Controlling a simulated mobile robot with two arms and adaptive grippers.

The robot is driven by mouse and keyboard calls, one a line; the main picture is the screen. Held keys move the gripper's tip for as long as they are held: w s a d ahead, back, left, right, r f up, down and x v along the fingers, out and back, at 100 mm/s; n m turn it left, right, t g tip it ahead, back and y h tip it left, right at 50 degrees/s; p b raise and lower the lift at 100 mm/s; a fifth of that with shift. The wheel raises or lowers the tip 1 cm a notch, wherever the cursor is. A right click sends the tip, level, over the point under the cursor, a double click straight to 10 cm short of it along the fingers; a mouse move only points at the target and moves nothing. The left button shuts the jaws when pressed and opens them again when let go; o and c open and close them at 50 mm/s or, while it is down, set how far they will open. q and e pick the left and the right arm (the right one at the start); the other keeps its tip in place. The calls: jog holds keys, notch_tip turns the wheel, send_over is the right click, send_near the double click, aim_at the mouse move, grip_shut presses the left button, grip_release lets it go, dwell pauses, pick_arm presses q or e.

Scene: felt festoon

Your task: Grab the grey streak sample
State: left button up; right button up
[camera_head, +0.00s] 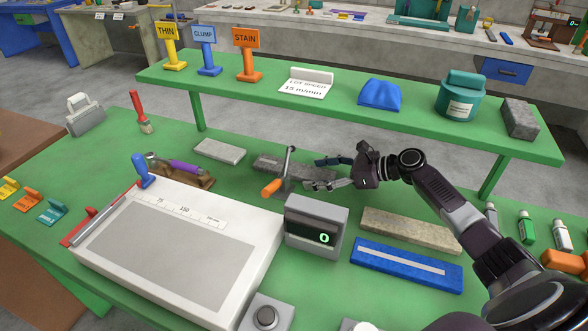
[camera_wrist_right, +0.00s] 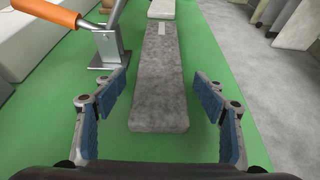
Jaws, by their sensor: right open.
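A dark grey oblong slab, which looks like the grey streak sample (camera_head: 270,162), lies flat on the green table behind the small display box. In the right wrist view the slab (camera_wrist_right: 160,75) runs away from the camera, with a small pale mark near its far end. My right gripper (camera_head: 314,173) is open at the slab's right end. In the wrist view its blue-padded fingers (camera_wrist_right: 161,82) are spread on either side of the slab's near part, with green gaps showing on both sides. My left gripper is not in view.
An orange-handled metal lever (camera_head: 271,188) stands close beside the slab, left in the wrist view (camera_wrist_right: 108,45). A paler slab (camera_head: 219,151) lies beyond its far end. The display box (camera_head: 316,228) stands in front; a green shelf (camera_head: 430,130) stands behind.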

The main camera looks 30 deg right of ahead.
jog(key=c, duration=1.1)
jog(key=shift+c, duration=0.2)
jog(key=shift+r, duration=0.2)
